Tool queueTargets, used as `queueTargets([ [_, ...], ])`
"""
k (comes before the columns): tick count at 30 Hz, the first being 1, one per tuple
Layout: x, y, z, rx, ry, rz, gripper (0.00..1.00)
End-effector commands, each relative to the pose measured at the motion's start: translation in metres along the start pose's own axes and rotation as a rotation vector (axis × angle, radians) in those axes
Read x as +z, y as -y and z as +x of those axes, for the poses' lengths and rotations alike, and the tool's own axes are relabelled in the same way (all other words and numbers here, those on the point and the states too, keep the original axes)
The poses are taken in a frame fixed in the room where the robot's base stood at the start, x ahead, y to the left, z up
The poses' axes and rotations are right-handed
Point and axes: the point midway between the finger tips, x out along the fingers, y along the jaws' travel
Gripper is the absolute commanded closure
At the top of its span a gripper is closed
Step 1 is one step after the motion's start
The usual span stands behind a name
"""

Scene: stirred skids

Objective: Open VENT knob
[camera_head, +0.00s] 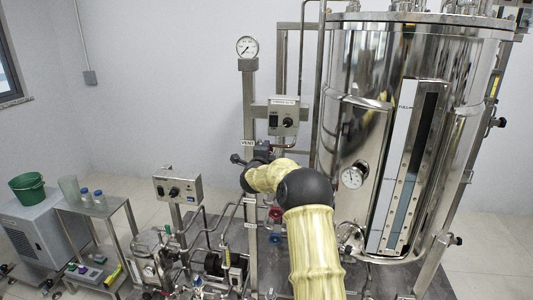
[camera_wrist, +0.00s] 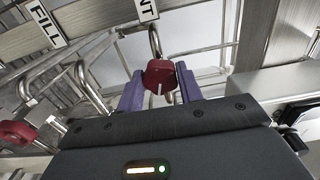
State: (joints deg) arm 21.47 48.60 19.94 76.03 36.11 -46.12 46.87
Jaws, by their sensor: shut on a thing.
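The VENT knob (camera_wrist: 160,73) is a red knob with a white line, seen in the wrist view below a label ending in "NT" (camera_wrist: 147,9). The line points down toward my gripper in that view. My gripper (camera_wrist: 160,88) has its two purple fingers on either side of this knob and is shut on it. In the head view the VENT label (camera_head: 247,142) is on the steel post. My gripper (camera_head: 262,152) is beside it, and my wrist and arm hide the knob there.
A second red knob (camera_wrist: 17,133) sits to the left, near the FILL label (camera_wrist: 45,22). Curved metal pipes (camera_wrist: 92,88) run close by. In the head view, a switch box (camera_head: 283,117) is above my gripper and a large steel tank (camera_head: 350,120) stands to the right.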

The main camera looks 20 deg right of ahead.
Motion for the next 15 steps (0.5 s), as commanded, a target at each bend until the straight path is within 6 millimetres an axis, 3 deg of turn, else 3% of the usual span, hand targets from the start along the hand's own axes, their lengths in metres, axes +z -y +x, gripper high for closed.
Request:
queueTargets([
  [15,0.0009,-0.0010,-0.0006,0.001,0.001,-0.474,0.87],
])
